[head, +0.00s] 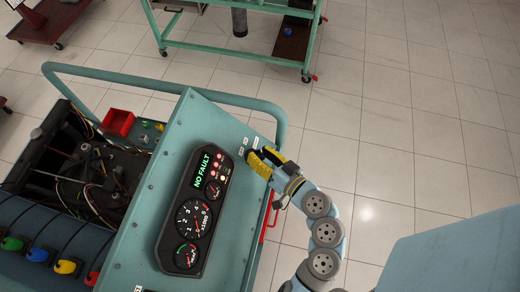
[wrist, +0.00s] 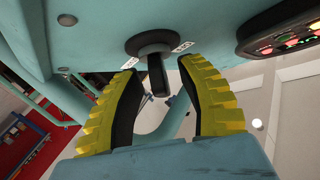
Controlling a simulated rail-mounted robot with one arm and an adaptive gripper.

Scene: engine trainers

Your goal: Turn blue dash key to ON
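The dash key (wrist: 156,72) is a dark stem in a round black collar on the teal dash panel (wrist: 98,38). It looks black, not clearly blue. Small white labels sit on either side of the collar; their text is too small to read surely. My gripper (wrist: 160,105) has its two yellow-ridged fingers apart, one on each side of the key, with gaps visible between. In the head view my gripper (head: 260,160) is at the right edge of the sloped panel and hides the key.
A gauge cluster (head: 193,210) showing "NO FAULT" lies left of my gripper. A teal tube rail (head: 165,82) runs around the panel's back and right side. An engine (head: 85,165) sits at left.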

